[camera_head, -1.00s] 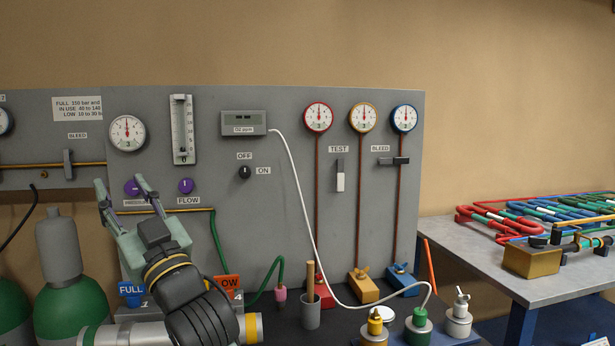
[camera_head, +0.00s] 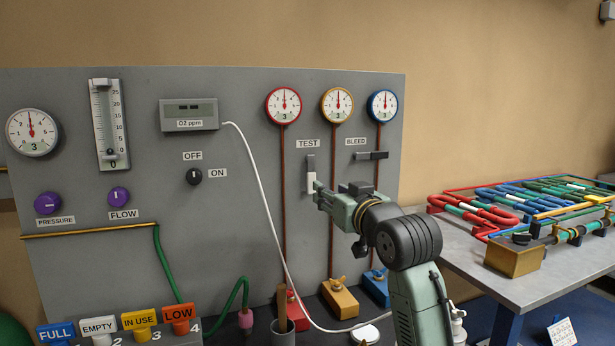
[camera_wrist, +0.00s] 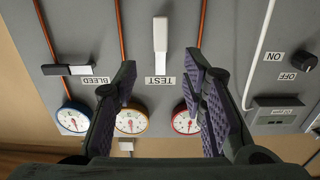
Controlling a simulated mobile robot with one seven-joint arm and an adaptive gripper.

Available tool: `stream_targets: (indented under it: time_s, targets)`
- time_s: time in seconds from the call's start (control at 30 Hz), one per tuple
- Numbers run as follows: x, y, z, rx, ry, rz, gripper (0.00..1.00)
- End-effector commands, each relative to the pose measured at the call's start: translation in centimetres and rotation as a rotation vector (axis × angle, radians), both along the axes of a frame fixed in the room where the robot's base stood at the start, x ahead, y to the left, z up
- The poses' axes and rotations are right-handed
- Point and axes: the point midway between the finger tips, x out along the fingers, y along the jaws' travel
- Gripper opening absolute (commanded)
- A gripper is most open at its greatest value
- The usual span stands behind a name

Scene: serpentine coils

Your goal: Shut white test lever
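The test lever (camera_head: 311,182) is on the grey panel under the TEST label, with its white end pointing down and its dark part above. In the wrist view the white lever (camera_wrist: 160,38) shows upside down, beyond the fingertips and between their lines. My gripper (camera_head: 318,193) is in front of the panel close to the lever's lower end. In the wrist view its two dark ribbed fingers (camera_wrist: 160,62) are spread wide with nothing between them. I cannot tell whether a finger touches the lever.
The black BLEED lever (camera_head: 371,156) lies horizontal to the right of the test lever. Copper pipes run down from the red (camera_head: 284,105), yellow (camera_head: 337,105) and blue (camera_head: 382,106) gauges. A white hose (camera_head: 262,190) hangs to the left. A table with coloured coils (camera_head: 520,212) stands at right.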

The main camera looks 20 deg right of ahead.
Motion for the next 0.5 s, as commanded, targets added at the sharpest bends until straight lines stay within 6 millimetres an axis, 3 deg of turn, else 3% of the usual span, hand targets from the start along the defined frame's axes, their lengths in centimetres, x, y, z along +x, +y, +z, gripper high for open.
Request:
stream_targets:
  time_s: [0.17,0.5]
  targets:
    - [1.9,0.1,0.3,0.001,0.002,0.002,0.38]
    - [8.2,0.4,0.3,-0.001,0.001,0.001,0.38]
